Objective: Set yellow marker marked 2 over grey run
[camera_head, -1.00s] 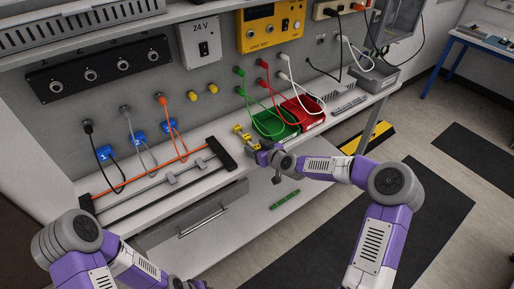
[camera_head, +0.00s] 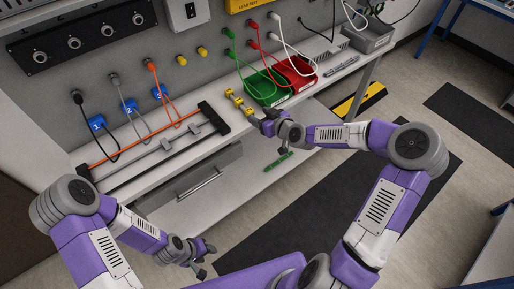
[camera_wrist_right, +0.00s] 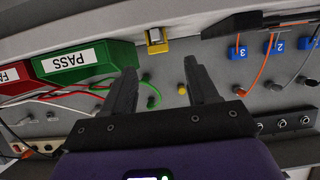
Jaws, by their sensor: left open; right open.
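Several small yellow markers (camera_head: 238,102) stand in a row on the bench, left of the green bin; their numbers are too small to read. One yellow marker (camera_wrist_right: 157,40) shows in the right wrist view, beyond the fingertips. My right gripper (camera_head: 259,121) is open and empty, just in front of the markers' near end; its parted fingers also show in the wrist view (camera_wrist_right: 163,73). My left gripper (camera_head: 207,258) is open and empty, low in front of the bench. The grey run (camera_head: 131,162) lies between the orange and black runs; a grey cable tagged blue 2 (camera_head: 129,106) hangs above.
Green (camera_head: 262,91) and red (camera_head: 296,77) bins stand right of the markers. Loose cables hang from the wall behind. A drawer handle (camera_head: 199,183) projects below the bench.

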